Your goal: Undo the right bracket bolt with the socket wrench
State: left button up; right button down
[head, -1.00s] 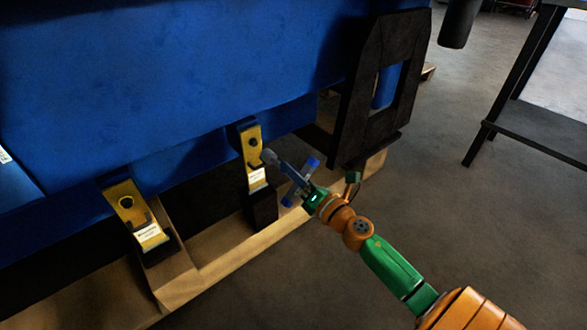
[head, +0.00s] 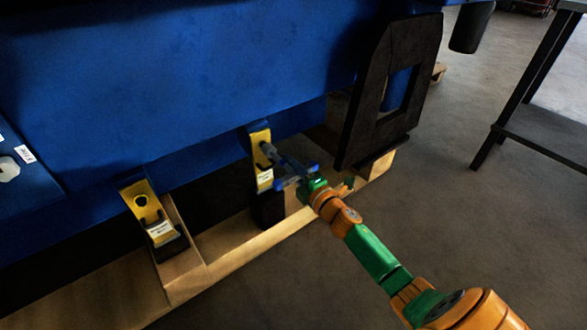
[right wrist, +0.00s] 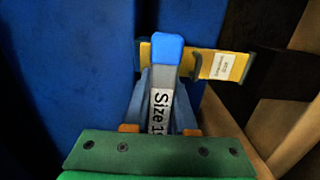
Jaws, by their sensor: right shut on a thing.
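The right bracket (head: 261,160) is a yellow plate with a white label on the blue engine's lower edge. The socket wrench (head: 282,160) has a grey shaft and a blue-ended crossbar. Its socket end is at the upper part of this bracket and covers the bolt there; I cannot tell whether it is seated. My right gripper (head: 309,186) is shut on the wrench. In the right wrist view the wrench (right wrist: 168,55) shows a blue end and a "Size" label, between the fingers of the gripper (right wrist: 158,128), with the yellow bracket (right wrist: 222,65) behind. My left gripper is out of view.
A second yellow bracket (head: 147,205) is to the left. The blue engine (head: 200,80) stands over a wooden pallet (head: 235,257). A black end plate (head: 362,130) rises right of the wrench. A dark table (head: 545,140) is at the far right. The floor is open in front.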

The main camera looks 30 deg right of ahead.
jog(key=n+b, duration=0.2)
jog(key=n, duration=0.2)
jog(key=w+n+b, duration=0.1)
jog(key=n+b, duration=0.1)
jog(key=n, duration=0.2)
jog(key=f+n+b, duration=0.1)
jog(key=n+b, duration=0.1)
jog(key=n, duration=0.3)
jog(key=shift+w+a+t+y+b, duration=0.2)
jog(key=shift+a+t+y+b, duration=0.1)
jog(key=shift+a+t, duration=0.1)
jog(key=n, duration=0.7)
jog(key=shift+a+r+y+b, duration=0.1)
jog(key=shift+r+y+b, duration=0.2)
jog(key=shift+r, duration=0.05)
jog(key=n+p, duration=0.1)
jog(key=n, duration=0.3)
jog(key=r+n+p, duration=0.1)
jog(key=n, duration=0.3)
jog(key=n+y+p, duration=0.1)
jog(key=n, duration=0.3)
jog(key=shift+s+a+r+g+p, duration=0.1)
jog(key=shift+a+r+g+p, duration=0.2)
jog(key=shift+a+r+g, duration=0.1)
jog(key=shift+f+n+p, duration=0.25)
jog(key=shift+n+p, duration=0.05)
jog(key=shift+n, duration=0.8)
jog(key=shift+f+n, duration=0.3)
jog(key=shift+n, duration=0.1)
